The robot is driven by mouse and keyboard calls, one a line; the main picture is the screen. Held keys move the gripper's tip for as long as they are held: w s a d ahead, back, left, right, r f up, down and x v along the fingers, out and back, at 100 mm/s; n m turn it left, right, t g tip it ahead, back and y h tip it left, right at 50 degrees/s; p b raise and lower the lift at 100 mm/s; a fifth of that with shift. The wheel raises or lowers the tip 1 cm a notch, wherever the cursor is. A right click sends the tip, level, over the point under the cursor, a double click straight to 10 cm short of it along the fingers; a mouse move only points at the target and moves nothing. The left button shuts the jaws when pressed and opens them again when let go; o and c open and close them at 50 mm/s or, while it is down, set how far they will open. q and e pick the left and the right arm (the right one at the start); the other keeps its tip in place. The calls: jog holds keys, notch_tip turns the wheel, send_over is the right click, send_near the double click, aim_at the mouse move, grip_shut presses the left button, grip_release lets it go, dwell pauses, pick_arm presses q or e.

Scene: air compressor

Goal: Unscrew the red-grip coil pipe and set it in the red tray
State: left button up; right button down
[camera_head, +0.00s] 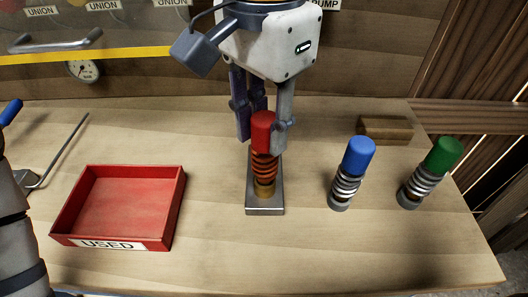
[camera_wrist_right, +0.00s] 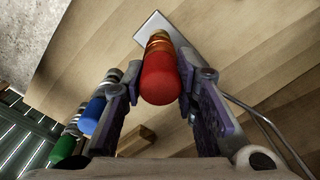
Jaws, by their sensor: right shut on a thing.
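The red-grip coil pipe (camera_head: 264,160) stands upright on a small metal base plate (camera_head: 265,198) at the middle of the table. My right gripper (camera_head: 262,128) comes from above and is shut on its red grip. In the right wrist view the red grip (camera_wrist_right: 160,78) sits between the two fingers of the right gripper (camera_wrist_right: 163,88), with the orange coil and plate beyond it. The red tray (camera_head: 120,242), labelled USED, lies empty at the left.
A blue-grip coil pipe (camera_head: 351,172) and a green-grip one (camera_head: 430,172) stand to the right. A wooden block (camera_head: 386,129) lies behind them. A bent metal rod with a blue handle (camera_head: 10,112) is at the left. The table is clear between tray and plate.

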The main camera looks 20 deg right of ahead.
jog(key=n, duration=0.4)
jog(key=shift+f, duration=0.2)
jog(key=n, duration=1.1)
jog(key=shift+r, duration=2.6)
